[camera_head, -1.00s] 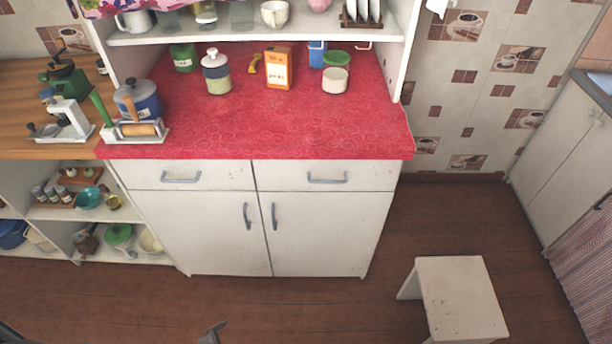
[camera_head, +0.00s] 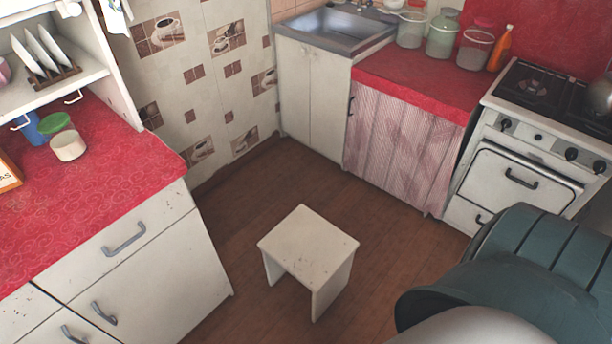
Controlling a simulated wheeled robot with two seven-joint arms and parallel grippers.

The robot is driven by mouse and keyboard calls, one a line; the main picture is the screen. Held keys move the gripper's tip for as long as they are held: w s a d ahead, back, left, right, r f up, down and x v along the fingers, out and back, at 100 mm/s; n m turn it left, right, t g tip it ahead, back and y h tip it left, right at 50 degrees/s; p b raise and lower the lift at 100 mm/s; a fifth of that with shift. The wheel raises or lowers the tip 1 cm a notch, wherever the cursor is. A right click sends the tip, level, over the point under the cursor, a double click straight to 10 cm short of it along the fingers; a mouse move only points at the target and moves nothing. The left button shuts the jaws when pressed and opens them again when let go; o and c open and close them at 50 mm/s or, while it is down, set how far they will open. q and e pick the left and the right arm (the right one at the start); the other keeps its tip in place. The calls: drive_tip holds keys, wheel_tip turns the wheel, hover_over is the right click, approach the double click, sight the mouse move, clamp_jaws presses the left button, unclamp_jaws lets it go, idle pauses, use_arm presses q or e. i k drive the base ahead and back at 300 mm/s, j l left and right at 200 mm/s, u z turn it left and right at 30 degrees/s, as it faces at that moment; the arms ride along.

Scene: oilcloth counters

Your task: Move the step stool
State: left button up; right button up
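The step stool (camera_head: 308,243) is a small white stool with a flat square top and two side panels, its paint chipped. It stands upright on the brown wooden floor, in the middle of the head view, between the white cabinet and the curtained counter. Nothing touches it. Neither of my grippers shows in the head view. A dark green-grey rounded shape and a pale grey rounded shape fill the lower right corner; they look like parts of my own arm.
A white cabinet (camera_head: 168,262) with a red top (camera_head: 95,180) stands at the left. A sink (camera_head: 335,30), a curtained counter (camera_head: 400,140) and a white stove (camera_head: 520,170) line the back and right. Bare floor (camera_head: 270,185) surrounds the stool.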

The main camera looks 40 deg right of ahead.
sight(317, 254)
drive_tip(key=i+j, duration=0.2)
drive_tip(key=j, duration=0.15)
drive_tip(key=i+j, duration=0.15)
drive_tip(key=j, duration=0.15)
drive_tip(key=z, duration=1.6)
